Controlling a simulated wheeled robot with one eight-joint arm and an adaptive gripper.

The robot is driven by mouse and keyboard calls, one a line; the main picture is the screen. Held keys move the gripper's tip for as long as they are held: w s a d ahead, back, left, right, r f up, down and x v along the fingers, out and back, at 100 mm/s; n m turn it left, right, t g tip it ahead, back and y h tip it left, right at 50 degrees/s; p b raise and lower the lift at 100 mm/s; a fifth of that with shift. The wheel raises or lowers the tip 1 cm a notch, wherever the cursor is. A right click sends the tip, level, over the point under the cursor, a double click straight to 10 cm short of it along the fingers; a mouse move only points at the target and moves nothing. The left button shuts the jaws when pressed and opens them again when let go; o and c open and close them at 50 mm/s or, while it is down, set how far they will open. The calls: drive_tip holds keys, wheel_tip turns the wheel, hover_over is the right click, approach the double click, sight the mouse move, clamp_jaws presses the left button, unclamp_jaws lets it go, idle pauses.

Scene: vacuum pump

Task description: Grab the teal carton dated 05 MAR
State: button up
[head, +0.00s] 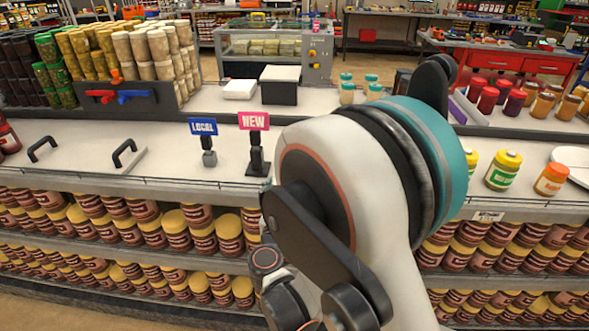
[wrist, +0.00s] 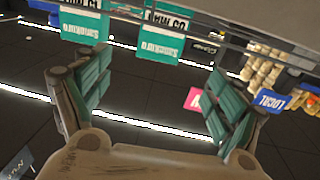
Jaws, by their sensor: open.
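I cannot make out any teal carton dated 05 MAR in either view. My gripper (wrist: 158,76) shows in the wrist view with its two teal-padded fingers spread wide apart and nothing between them. In the head view my arm fills the centre and right of centre and hides part of the counter; the gripper's fingers cannot be made out clearly there.
The counter (head: 70,155) carries a blue LOCAL sign (head: 203,127) and a pink NEW sign (head: 254,121). Stacked jars (head: 160,45) stand at the back left, a black box (head: 280,90) behind the signs, and yellow-lidded jars (head: 503,172) at right. Shelves of jars run below.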

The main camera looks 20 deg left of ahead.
drive_tip(key=w, duration=0.5)
drive_tip(key=w+a+b, duration=0.1)
drive_tip(key=w, duration=0.2)
drive_tip(key=shift+w, duration=0.15)
drive_tip(key=shift+w+a+r+b, duration=0.15)
drive_tip(key=shift+w+b, duration=0.15)
drive_tip(key=shift+w, duration=0.55)
drive_tip(key=shift+w+a+f+b, duration=0.1)
drive_tip(key=shift+w+a+b, duration=0.15)
drive_tip(key=shift+w, duration=0.6)
drive_tip(key=shift+w+a+r+b, duration=0.1)
drive_tip(key=shift+w+b, duration=0.25)
drive_tip(key=shift+w, duration=0.5)
drive_tip(key=c, duration=1.1)
